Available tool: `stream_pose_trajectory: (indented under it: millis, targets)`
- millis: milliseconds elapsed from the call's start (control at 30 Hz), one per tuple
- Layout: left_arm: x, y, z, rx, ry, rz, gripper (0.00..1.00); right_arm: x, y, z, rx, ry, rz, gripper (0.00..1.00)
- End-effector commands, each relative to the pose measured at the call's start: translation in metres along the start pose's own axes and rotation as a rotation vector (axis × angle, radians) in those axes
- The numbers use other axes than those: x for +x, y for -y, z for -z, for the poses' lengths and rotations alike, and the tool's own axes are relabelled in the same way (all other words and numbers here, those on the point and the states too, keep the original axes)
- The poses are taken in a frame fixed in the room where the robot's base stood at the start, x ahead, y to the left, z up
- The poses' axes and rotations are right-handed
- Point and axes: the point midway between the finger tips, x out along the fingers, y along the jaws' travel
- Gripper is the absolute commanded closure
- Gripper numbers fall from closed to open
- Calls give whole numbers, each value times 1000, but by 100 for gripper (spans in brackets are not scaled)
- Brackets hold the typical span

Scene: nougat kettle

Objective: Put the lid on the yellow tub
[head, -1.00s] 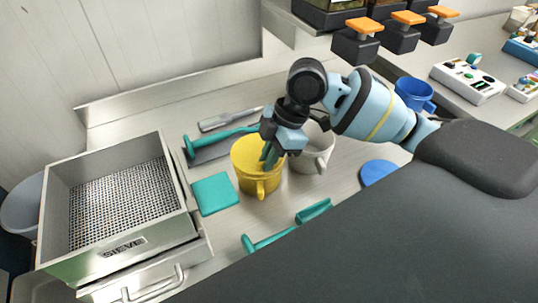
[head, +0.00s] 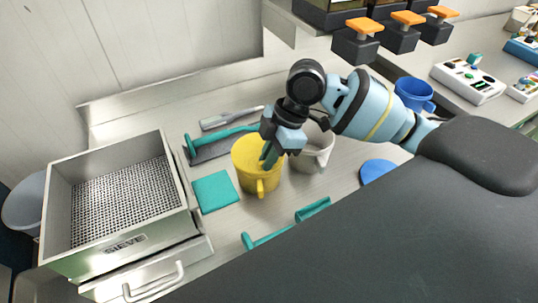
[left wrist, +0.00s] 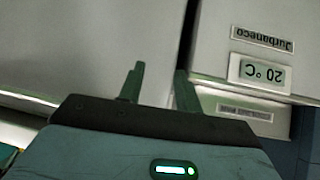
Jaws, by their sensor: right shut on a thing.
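The yellow tub (head: 246,178) stands upright on the metal worktop in the head view, its handle toward me. A yellow round top, which looks like the lid (head: 246,150), covers its mouth; whether it is fully seated I cannot tell.
A grey-white tub (head: 318,158) stands close right of the yellow tub. A sieve box (head: 122,245) is at left, a teal square (head: 215,191) nearer. Teal-handled tools (head: 285,232) lie in front and behind. A blue disc (head: 378,172) and blue tub (head: 414,94) are at right.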

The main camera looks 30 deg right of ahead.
Motion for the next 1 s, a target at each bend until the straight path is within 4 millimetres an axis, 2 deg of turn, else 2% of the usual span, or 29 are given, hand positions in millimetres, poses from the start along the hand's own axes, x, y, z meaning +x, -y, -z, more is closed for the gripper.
stream_pose_trajectory:
  millis: [200, 233, 400, 600, 800, 1000]
  targets:
    - [0, 0, 0, 0, 1, 0, 66, 0, 0, 0, 0, 0, 1, 100]
    - [0, 0, 0, -1, 1, 0, 66, 0, 0, 0, 0, 0, 1, 89]
    - [0, -1, 0, -3, 0, 0, 66, 0, 0, 0, 0, 0, 1, 66]
    - [0, -2, 0, -8, 0, 0, 66, 0, 0, 0, 0, 0, 1, 64]
    - [0, -2, 0, -9, -1, 0, 66, 0, 0, 0, 0, 0, 1, 43]
    - [0, -2, 0, -9, -1, 0, 66, 0, 0, 0, 0, 0, 1, 43]
